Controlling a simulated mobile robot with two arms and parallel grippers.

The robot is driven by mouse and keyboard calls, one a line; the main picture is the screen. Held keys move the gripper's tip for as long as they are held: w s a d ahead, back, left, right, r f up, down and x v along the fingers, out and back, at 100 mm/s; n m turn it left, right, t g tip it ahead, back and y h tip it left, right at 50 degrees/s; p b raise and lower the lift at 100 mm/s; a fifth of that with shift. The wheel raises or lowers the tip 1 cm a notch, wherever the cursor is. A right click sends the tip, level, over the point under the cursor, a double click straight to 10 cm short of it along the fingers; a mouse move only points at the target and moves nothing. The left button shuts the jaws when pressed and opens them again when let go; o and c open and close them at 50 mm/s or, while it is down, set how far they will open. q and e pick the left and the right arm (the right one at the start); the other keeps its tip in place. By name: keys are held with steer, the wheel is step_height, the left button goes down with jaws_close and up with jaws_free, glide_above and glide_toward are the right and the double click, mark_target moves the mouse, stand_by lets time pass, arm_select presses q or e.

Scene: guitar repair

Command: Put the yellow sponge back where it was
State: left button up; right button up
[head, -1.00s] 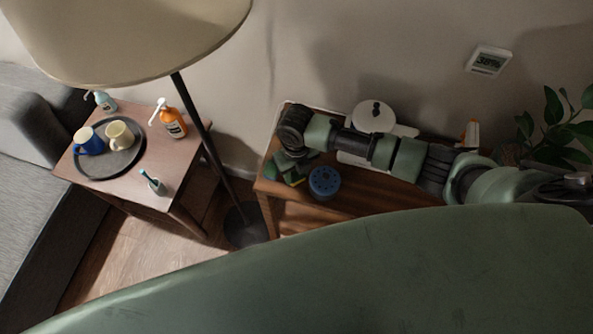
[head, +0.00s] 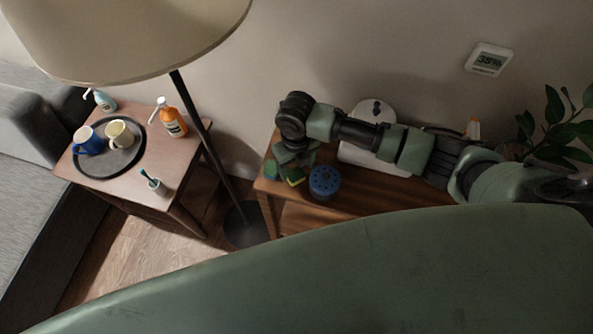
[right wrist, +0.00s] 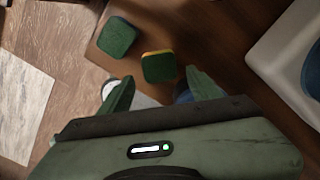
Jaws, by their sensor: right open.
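The yellow sponge (head: 296,181) lies on the wooden side table at its left end, with a green face up and a thin yellow edge showing. In the right wrist view the sponge (right wrist: 158,67) sits between and beyond the fingertips, with a gap on both sides. My right gripper (head: 296,158) is open and empty above it. A second, dark green sponge (head: 271,170) lies to its left; it also shows in the right wrist view (right wrist: 118,37). My left gripper is not in view.
A blue round container with holes (head: 324,181) stands just right of the sponge. A white appliance (head: 360,154) is behind it, partly hidden by my arm. A lamp pole (head: 203,130) stands left of the table. Another table holds a dark tray (head: 92,166) with mugs.

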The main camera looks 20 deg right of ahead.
mark_target(296, 175)
step_height(296, 175, up, 9)
steer(key=b, duration=0.1)
steer(key=shift+f, duration=0.15)
steer(key=shift+f, duration=0.1)
stand_by(0.4)
